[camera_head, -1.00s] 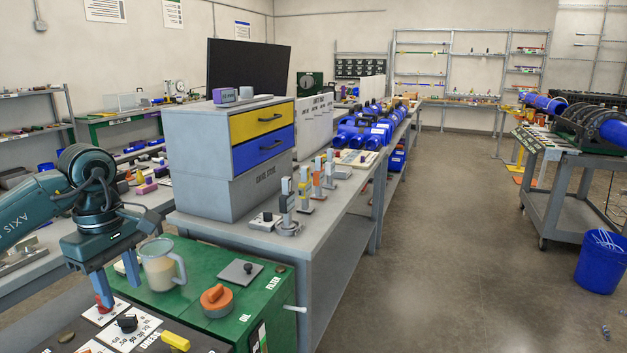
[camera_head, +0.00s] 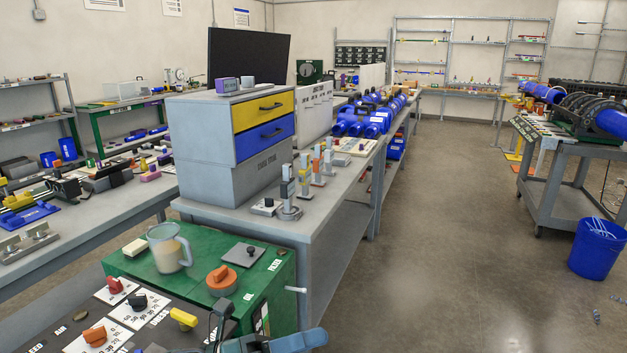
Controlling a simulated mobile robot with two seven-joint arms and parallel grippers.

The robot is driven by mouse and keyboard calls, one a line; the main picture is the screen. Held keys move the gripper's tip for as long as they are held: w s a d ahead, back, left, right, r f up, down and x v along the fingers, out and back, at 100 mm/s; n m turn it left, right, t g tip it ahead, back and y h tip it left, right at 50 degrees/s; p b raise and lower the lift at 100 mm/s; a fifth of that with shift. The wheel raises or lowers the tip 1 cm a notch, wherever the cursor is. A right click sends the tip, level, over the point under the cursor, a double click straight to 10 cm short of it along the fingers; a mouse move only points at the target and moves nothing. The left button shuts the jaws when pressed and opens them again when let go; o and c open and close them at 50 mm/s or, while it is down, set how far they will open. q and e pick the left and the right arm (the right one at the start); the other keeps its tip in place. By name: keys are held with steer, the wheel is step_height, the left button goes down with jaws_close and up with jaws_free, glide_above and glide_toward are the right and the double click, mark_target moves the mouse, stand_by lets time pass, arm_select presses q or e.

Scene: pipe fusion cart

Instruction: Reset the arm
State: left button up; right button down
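My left gripper (camera_head: 290,342) shows only in part at the bottom edge, in front of the green cabinet. A blue finger points right, and the rest is cut off by the frame, so its opening cannot be judged. It is clear of the dark control panel's red knob (camera_head: 114,286), black knob (camera_head: 137,302), orange knob (camera_head: 96,336) and yellow handle (camera_head: 183,318). I see nothing held in the visible part. My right gripper is not in view.
A grey bench (camera_head: 330,205) with drawers stands behind. The floor at right is open, with a blue bin (camera_head: 598,248).

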arm_select(q)
steer(key=a+f+n+t+y, duration=0.4)
steer(key=f+n+t+y, duration=0.2)
steer(key=n, duration=0.8)
steer(key=a+f+n+t+y, duration=0.5)
steer(key=f+n+t+y, duration=0.2)
steer(key=n, duration=0.7)
steer(key=s+a+f+n+g+y, duration=0.4)
steer(key=s+f+n+g, duration=0.2)
steer(key=s+f+n, duration=0.4)
step_height(320, 180, down, 2)
steer(key=shift+s+a+f+p, duration=0.2)
steer(key=shift+s+p, duration=0.25)
steer(key=shift+s, duration=0.45)
